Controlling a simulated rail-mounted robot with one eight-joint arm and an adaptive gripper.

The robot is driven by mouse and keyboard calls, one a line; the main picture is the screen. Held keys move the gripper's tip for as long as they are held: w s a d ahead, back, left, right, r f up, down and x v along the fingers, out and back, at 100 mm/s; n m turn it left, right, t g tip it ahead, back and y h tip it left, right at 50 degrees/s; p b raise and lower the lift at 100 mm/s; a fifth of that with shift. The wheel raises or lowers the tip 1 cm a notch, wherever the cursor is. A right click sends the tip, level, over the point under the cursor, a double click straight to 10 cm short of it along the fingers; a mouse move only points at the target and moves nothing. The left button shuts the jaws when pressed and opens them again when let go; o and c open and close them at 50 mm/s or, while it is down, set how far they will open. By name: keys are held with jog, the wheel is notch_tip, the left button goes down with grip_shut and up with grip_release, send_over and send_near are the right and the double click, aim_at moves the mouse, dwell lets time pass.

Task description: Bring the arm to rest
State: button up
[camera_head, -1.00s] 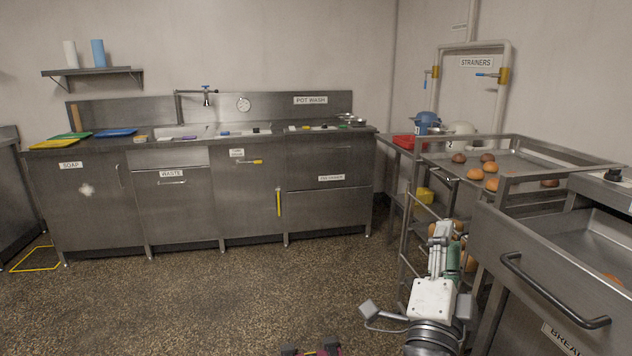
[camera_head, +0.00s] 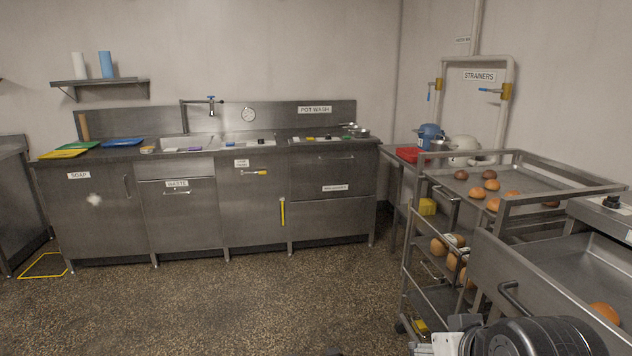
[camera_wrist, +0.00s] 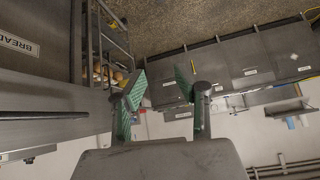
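My gripper (camera_wrist: 162,98) shows in the wrist view with its two green-padded fingers spread apart and nothing between them. In that view the room appears upside down, with the floor at the top. In the head view part of my arm (camera_head: 535,338) is at the bottom right, in front of the bread drawer unit; the gripper's fingers cannot be made out there.
The bread drawer (camera_head: 570,262) stands open at right with a bun (camera_head: 605,312) in it. Behind it is a rack trolley (camera_head: 408,262) with several buns. The pot wash counter (camera_head: 110,215) lines the back wall. The floor (camera_head: 200,310) between is clear.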

jog(key=s+d, duration=0.1)
jog(key=s+d+g, duration=0.1)
jog(key=shift+s+f+h, duration=0.3)
jog(key=shift+h, duration=0.1)
